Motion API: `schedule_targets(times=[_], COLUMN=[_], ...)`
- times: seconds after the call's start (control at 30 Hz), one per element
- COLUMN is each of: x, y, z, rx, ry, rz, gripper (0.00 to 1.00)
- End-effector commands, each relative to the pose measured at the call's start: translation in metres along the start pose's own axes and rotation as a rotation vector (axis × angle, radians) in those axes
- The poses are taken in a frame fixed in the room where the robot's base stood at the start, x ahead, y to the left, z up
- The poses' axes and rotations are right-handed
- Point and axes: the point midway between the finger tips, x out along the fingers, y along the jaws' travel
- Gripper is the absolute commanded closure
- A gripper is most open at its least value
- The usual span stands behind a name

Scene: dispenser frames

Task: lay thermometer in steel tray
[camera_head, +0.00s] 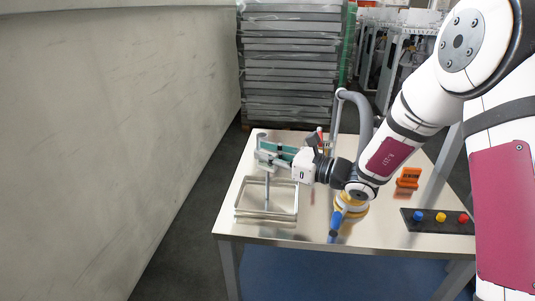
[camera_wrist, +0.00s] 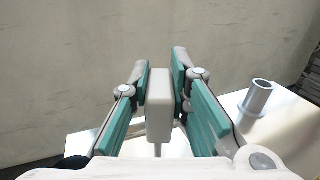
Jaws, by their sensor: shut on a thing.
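My gripper (camera_head: 271,156) is at the left part of the table, over the steel tray (camera_head: 266,216). In the wrist view my gripper (camera_wrist: 160,70) has its green-padded fingers closed on the pale grey block of the thermometer (camera_wrist: 159,106). A thin stem runs down below the block. In the head view the thermometer's grey stem (camera_head: 267,190) hangs roughly upright from the fingers, over or inside the tray's outline. I cannot tell whether its lower end touches the tray floor. The tray is a shallow open rectangle; its interior shows no other object.
A grey cylinder (camera_wrist: 258,97) stands close beside my fingers. A blue-handled item (camera_head: 336,222), an orange holder (camera_head: 409,178) and a black strip with coloured knobs (camera_head: 437,225) are to the right. A bare wall (camera_head: 100,130) is at left.

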Motion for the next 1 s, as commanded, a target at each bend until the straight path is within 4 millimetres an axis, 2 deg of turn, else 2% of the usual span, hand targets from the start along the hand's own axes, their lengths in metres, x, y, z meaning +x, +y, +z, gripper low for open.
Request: schedule_targets(times=[0.17,0.2,0.27,0.3,0.67,0.77,1.0], x=[0.000,0.000,0.000,0.000,0.000,-0.012,-0.061], y=[0.000,0.000,0.000,0.000,0.001,-0.001,-0.002], z=[-0.004,-0.004,-0.004,-0.004,0.002,0.000,0.001], rx=[0.001,0.001,0.001,0.001,-0.001,0.000,0.001], ry=[0.000,0.001,0.001,0.001,0.000,0.002,0.001], rz=[0.000,0.000,0.000,0.000,0.001,-0.002,-0.005], gripper=[1.00,0.78,0.65,0.63,0.63,0.63,0.63])
